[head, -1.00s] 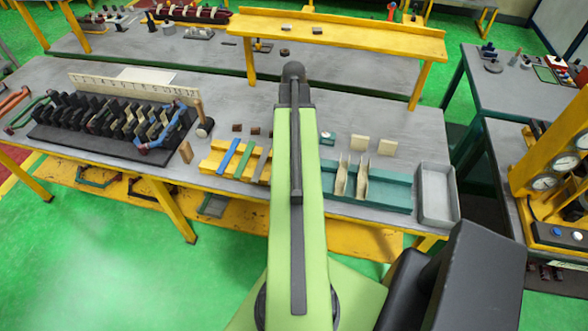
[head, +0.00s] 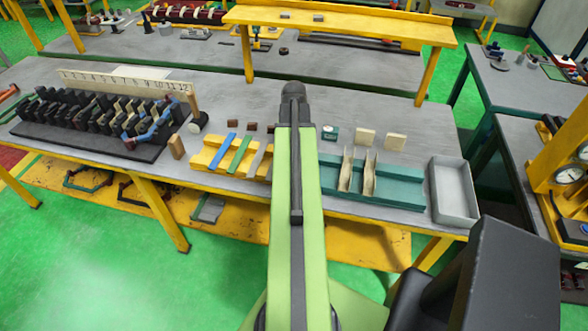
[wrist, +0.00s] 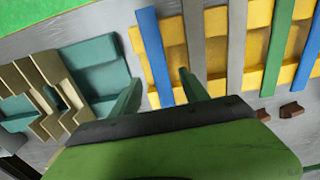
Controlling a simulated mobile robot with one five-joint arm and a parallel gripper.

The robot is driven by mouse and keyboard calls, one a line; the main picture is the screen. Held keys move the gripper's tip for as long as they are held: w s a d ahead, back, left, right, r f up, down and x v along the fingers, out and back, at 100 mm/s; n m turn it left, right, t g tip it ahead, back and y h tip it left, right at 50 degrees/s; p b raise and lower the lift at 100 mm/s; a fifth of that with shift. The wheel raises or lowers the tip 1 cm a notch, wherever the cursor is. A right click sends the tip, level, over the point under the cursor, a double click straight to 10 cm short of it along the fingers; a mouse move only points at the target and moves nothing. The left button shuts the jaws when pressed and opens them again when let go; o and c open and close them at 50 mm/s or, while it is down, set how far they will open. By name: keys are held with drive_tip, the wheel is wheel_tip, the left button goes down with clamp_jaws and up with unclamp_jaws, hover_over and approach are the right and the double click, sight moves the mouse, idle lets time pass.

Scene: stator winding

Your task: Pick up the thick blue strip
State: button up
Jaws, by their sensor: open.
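In the wrist view a blue strip (wrist: 154,55) lies across the yellow slotted rack (wrist: 175,42) at its left end. My gripper (wrist: 160,88) is open, its two green fingers on either side of this strip's near end; contact cannot be told. A second blue strip (wrist: 314,45) is cut off at the right edge. Two grey strips (wrist: 193,40) and a green strip (wrist: 277,45) lie between them. I cannot tell surely which blue strip is thicker. In the head view one blue strip (head: 221,152) and the green strip show; my arm hides the gripper and the rack's right part.
A teal holder (head: 400,188) with tan folded pieces (head: 346,170) stands right of the rack, with a grey tray (head: 455,190) beyond. A black fixture with coils (head: 95,120) is at the left. Small brown blocks (wrist: 291,110) lie near the rack.

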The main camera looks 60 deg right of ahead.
wheel_tip(320, 180, down, 4)
drive_tip(key=shift+r+b, duration=0.2)
drive_tip(key=shift+b, duration=0.95)
drive_tip(key=shift+r, duration=0.15)
clamp_jaws()
